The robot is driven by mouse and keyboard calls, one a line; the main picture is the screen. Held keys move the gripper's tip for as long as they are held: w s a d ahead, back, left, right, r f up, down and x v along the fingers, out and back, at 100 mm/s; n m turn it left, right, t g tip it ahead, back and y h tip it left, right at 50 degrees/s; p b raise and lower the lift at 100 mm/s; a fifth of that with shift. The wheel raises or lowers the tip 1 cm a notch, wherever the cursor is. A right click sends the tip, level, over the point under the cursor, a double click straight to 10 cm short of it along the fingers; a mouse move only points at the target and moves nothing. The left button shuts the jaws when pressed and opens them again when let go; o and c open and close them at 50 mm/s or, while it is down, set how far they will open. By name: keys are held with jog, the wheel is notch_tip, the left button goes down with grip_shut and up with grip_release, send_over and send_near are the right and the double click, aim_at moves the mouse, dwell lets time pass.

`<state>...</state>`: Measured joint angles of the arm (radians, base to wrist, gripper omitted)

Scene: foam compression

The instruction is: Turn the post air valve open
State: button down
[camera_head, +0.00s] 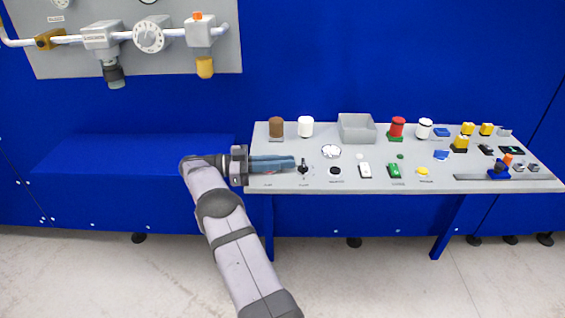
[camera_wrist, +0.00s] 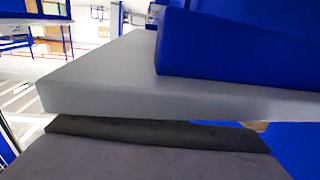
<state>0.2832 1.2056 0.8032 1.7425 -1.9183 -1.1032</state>
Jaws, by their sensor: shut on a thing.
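My gripper (camera_head: 291,163) reaches in from the left, low over the left end of the grey control panel (camera_head: 318,183). Its long blue-grey fingers point right and are shut, with their tips at a small black knob (camera_head: 303,168). The exact contact is too small to see. The label below the knob is too small to read, so I cannot tell whether it is the post air valve. A bit of red shows under the fingers, mostly hidden. The wrist view shows mainly grey and blue surfaces close up, with no clear view of the fingertips.
A red button (camera_head: 397,127) and several switches are further right. A wall panel (camera_head: 70,62) with pipe fittings is at the upper left.

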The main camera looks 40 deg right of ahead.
jog(key=c, duration=1.9)
grip_release()
jog(key=shift+o, duration=0.2)
jog(key=shift+r, duration=0.15)
notch_tip(320, 180, up, 10)
jog(key=shift+p, duration=0.45)
